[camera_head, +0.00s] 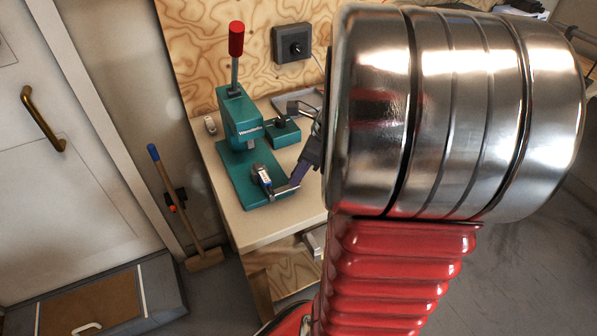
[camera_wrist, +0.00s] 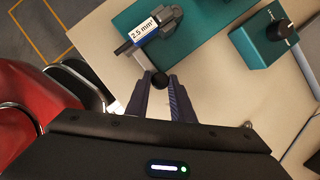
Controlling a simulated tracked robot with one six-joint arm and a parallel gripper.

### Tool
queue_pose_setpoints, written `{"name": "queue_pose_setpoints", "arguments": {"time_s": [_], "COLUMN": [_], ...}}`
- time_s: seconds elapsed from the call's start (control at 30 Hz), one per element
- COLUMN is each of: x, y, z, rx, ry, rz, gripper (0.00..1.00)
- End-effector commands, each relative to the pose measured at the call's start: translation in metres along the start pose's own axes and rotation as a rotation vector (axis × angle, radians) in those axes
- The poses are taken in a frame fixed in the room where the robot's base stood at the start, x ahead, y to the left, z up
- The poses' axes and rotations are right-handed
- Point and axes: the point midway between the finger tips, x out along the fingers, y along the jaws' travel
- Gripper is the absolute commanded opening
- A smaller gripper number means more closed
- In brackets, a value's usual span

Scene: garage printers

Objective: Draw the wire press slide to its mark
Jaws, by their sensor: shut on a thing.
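The teal wire press (camera_head: 242,128) stands on the bench with its red-handled lever upright. Its slide (camera_head: 264,178) sits at the front of the teal base plate (camera_head: 240,183). In the wrist view the slide (camera_wrist: 166,22) is a dark grey block with a white label (camera_wrist: 144,32) reading 2.5 mm². In the head view my gripper (camera_head: 297,183) is at the slide's front end, partly hidden by my arm. I cannot make out the mark.
A teal box with a black dial (camera_wrist: 272,44) stands on the bench, right of the press. The pale bench top (camera_wrist: 225,90) is bare around my fingers. A grey wall box (camera_head: 291,46) hangs behind. A blue-handled broom (camera_head: 176,205) leans left of the bench.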

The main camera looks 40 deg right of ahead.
Motion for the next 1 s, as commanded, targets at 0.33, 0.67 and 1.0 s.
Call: {"name": "queue_pose_setpoints", "arguments": {"time_s": [0.33, 0.67, 1.0], "x": [0.013, 0.015, 0.015], "y": [-0.037, -0.044, -0.043], "z": [0.034, 0.040, 0.040], "rx": [-0.002, 0.000, 0.001], "ry": [-0.002, -0.003, -0.003], "rz": [-0.003, -0.007, -0.006], "gripper": [0.00, 0.00, 0.38]}}
